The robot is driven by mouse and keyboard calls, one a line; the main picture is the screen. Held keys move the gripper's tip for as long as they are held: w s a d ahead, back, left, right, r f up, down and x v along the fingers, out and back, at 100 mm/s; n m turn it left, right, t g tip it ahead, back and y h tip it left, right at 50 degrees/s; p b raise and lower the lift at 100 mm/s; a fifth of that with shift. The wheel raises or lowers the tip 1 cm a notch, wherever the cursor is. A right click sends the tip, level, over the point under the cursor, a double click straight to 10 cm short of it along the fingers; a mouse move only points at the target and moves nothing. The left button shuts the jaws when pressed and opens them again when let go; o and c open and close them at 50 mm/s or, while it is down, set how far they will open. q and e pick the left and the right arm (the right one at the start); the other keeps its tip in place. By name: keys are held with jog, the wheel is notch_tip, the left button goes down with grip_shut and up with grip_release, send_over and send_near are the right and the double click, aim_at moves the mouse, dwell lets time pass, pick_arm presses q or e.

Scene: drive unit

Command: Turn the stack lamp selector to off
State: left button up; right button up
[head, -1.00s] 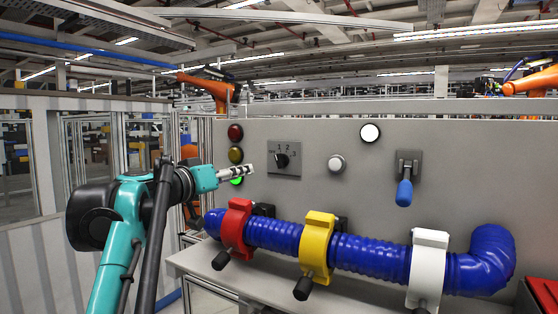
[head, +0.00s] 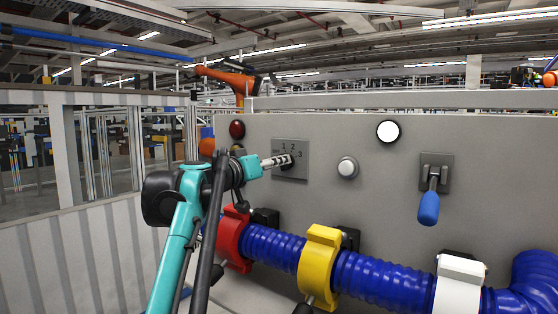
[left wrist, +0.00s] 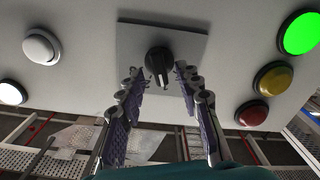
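The stack lamp selector is a black knob (left wrist: 158,60) on a grey square plate (head: 290,172) marked with numerals. In the left wrist view its pale pointer line faces the picture's bottom, towards the gripper. My left gripper (head: 284,161) is at the selector and hides part of the knob in the head view. In the left wrist view the left gripper (left wrist: 158,72) is open, one finger on each side of the knob, with gaps visible. The green lamp (left wrist: 301,32) is lit; the yellow (left wrist: 273,78) and red (left wrist: 252,112) lamps look dim. My right gripper is not in view.
A white round button (head: 347,168), a lit white lamp (head: 388,131) and a blue-handled lever (head: 429,207) are on the panel to the right. Below runs a blue hose (head: 375,281) in red (head: 234,240), yellow (head: 320,262) and white (head: 461,285) clamps.

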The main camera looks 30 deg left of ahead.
pick_arm(q)
jog(key=shift+w+d, duration=0.1)
jog(key=shift+w, duration=0.8)
grip_shut()
jog(key=n+p, duration=0.3)
jog(key=n, duration=0.4)
jog(key=shift+n, duration=0.6)
